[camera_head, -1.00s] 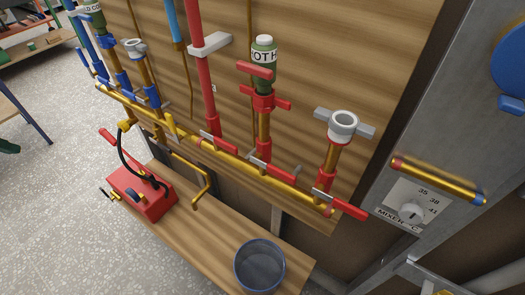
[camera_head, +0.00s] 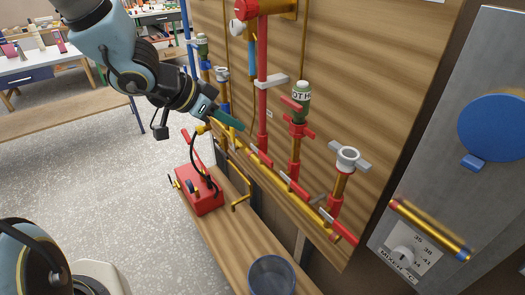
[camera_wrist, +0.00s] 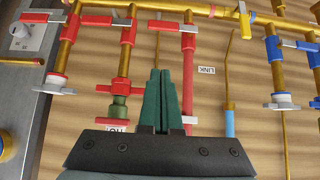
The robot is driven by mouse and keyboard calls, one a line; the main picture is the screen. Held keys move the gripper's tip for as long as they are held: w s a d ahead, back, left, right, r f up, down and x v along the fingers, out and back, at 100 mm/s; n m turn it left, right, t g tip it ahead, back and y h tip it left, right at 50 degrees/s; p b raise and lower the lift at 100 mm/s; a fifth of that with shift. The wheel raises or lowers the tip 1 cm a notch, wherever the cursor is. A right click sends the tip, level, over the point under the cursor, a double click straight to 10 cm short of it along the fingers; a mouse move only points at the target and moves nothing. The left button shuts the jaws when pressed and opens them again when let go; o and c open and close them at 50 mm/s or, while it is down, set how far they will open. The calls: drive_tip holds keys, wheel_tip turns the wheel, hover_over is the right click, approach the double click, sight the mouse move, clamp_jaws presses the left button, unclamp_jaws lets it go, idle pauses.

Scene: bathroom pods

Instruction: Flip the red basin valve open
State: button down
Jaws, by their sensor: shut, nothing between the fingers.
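Red-handled valves sit along the brass manifold in the head view: a left lever (camera_head: 262,158), a middle lever (camera_head: 295,186) and a right lever (camera_head: 342,230). All three lie roughly along the pipe. I cannot tell which serves the basin, as no basin label is readable. In the wrist view red levers also show at the top, one at centre (camera_wrist: 180,26) and one further left (camera_wrist: 103,20). My gripper (camera_head: 241,126) has green fingers, shut and empty, left of the red riser in the head view. In the wrist view its fingers (camera_wrist: 160,72) point towards the manifold, apparently short of the levers.
A red pump box (camera_head: 202,192) and a grey bucket (camera_head: 272,275) stand on the wooden bench (camera_head: 228,240). A green-capped hot fitting (camera_head: 301,100) and a grey-handled valve (camera_head: 348,158) project from the board. A mixer panel (camera_head: 410,250) is at right.

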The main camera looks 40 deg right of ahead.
drive_tip(key=b, duration=0.5)
hover_over(259, 151)
drive_tip(key=s+a, duration=0.2)
drive_tip(key=s, duration=0.1)
wheel_tip(259, 151, down, 7)
drive_tip(key=shift+w+d+f+b, duration=0.1)
drive_tip(key=shift+f+b, duration=0.7)
drive_tip(key=shift+f, duration=1.3)
drive_tip(key=shift+w+f+b, duration=0.1)
drive_tip(key=shift+f+b, duration=0.05)
drive_tip(key=shift+b, duration=0.3)
